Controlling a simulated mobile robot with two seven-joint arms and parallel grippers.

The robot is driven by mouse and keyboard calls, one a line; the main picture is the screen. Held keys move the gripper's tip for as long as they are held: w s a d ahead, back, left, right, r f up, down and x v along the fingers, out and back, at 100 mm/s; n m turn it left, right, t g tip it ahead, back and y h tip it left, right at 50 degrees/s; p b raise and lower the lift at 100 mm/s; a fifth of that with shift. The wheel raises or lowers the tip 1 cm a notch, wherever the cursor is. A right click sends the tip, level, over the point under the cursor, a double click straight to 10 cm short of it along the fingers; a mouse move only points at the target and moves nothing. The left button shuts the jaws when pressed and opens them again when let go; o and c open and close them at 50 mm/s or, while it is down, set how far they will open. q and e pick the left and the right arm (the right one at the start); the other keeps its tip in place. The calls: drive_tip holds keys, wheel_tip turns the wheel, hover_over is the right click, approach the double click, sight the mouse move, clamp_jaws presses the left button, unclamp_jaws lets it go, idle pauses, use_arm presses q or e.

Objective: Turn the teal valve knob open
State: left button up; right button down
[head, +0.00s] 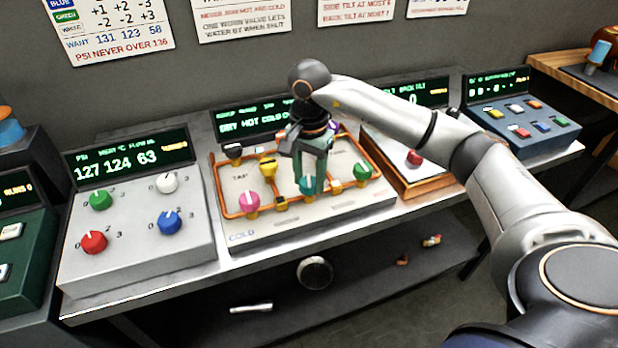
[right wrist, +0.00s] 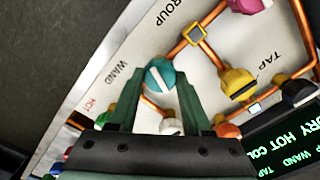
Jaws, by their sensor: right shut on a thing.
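The teal valve knob (head: 308,186) sits on the copper piping of the pale valve panel (head: 345,207), right of the pink knob (head: 249,201). In the right wrist view the teal knob (right wrist: 160,73) shows between the two green fingertips, with a pale stripe across it. My right gripper (head: 306,178) reaches down from above and is shut on the teal knob; its fingers partly hide the knob in the head view. My left gripper is not in view.
A yellow valve (head: 267,168) and a green knob (head: 361,172) stand close by on the same piping. A grey console (head: 140,245) with several coloured knobs stands left; a wood-edged unit (head: 425,184) stands right. A screen rises behind the panel.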

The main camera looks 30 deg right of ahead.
drive_tip(key=m, duration=0.3)
drive_tip(key=shift+m, duration=0.4)
drive_tip(key=m, duration=0.3)
drive_tip(key=shift+m+b, duration=0.3)
drive_tip(key=shift+b, duration=0.1)
drive_tip(key=m, duration=0.3)
drive_tip(key=shift+m, duration=1.9)
drive_tip(key=shift+c, duration=1.7)
unclamp_jaws()
drive_tip(key=shift+r, duration=0.1)
